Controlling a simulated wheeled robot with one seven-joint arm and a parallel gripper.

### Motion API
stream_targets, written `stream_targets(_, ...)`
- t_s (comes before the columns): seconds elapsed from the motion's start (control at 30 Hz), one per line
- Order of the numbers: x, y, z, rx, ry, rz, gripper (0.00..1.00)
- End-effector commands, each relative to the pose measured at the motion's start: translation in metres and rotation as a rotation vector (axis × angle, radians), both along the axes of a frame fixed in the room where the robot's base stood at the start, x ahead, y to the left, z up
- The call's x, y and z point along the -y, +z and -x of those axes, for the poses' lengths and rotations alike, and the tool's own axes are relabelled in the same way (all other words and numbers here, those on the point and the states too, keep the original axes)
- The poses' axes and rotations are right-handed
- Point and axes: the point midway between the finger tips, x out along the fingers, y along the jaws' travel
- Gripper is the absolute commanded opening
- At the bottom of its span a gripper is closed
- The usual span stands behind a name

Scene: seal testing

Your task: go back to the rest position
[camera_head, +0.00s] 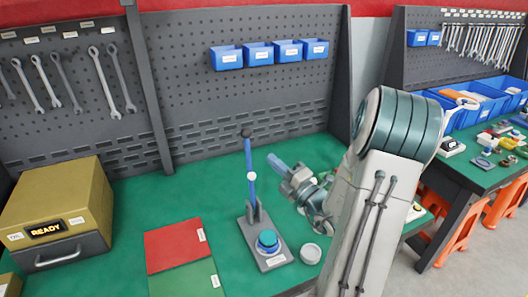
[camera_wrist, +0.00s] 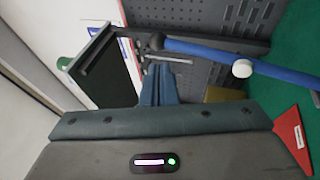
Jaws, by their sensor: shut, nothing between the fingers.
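My gripper (camera_head: 274,162) is shut and empty in the head view, its blue fingers pointing up and left above the green bench. Its shut fingers also show in the wrist view (camera_wrist: 158,86). A hand press with an upright blue lever (camera_head: 249,160) and a black knob stands just left of the gripper. Its grey base (camera_head: 273,262) carries a round blue-and-green part (camera_head: 268,240). In the wrist view the blue lever (camera_wrist: 200,52) crosses above and right of the fingers; no contact is visible.
A yellow box reading READY (camera_head: 60,205) stands at the left. Red (camera_head: 175,245) and green (camera_head: 188,281) panels lie beside the press. A small grey round part (camera_head: 310,253) sits right of it. The pegboard (camera_head: 240,105) with blue bins (camera_head: 258,54) rises behind.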

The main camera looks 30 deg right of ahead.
Motion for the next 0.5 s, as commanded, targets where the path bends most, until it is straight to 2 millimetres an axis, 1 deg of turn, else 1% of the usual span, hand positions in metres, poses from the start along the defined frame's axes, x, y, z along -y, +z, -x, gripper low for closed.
stream_targets(0.03,0.004,-0.007,0.011,-0.002,-0.004,-0.001,0.00)
stream_targets(0.2,0.010,-0.015,0.037,-0.001,-0.002,0.000,0.00)
stream_targets(0.33,0.013,-0.018,0.048,-0.001,-0.001,-0.001,0.00)
stream_targets(0.5,0.013,-0.018,0.052,-0.001,0.002,-0.001,0.00)
